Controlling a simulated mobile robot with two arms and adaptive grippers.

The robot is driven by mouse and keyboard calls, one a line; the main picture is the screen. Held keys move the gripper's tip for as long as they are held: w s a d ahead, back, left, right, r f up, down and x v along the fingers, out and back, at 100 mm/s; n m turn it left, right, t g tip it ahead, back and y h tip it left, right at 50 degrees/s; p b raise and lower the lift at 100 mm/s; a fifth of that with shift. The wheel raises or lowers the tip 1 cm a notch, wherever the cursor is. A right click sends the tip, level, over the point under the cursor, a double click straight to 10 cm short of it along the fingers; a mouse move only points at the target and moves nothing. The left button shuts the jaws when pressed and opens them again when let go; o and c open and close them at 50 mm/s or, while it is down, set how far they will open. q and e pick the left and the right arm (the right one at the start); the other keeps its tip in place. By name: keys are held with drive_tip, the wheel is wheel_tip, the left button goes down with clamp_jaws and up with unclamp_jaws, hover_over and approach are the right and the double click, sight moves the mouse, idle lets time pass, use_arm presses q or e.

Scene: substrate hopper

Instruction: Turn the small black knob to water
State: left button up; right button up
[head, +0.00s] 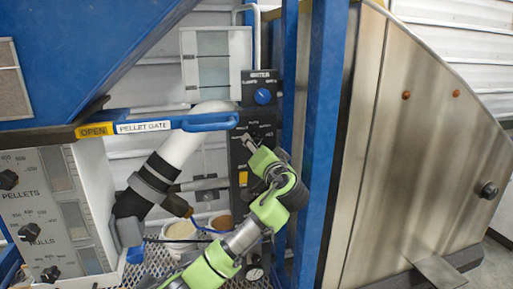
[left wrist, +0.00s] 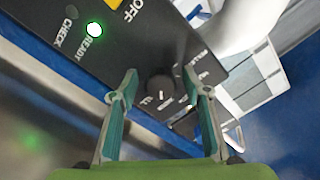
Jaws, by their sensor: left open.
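The small black knob (left wrist: 159,86) is on a black control panel (left wrist: 120,50), with short white marks and small lettering around it. My left gripper (head: 252,144) is open in front of the panel in the head view. In the left wrist view, its two teal-padded fingers (left wrist: 160,92) stand either side of the knob, with a visible gap on each side. Contact is not seen. The knob's pointer direction is too blurred to read. In the head view the gripper largely hides the knob. My right gripper is not in view.
A blue knob (head: 263,96) under a WATER label sits higher on the panel. A blue pellet gate handle (head: 209,122) reaches close to the panel's left. A blue post (head: 324,130) stands at right. A green READY light (left wrist: 94,29) is lit.

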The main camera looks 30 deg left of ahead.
use_arm(q)
drive_tip(key=v, duration=1.2)
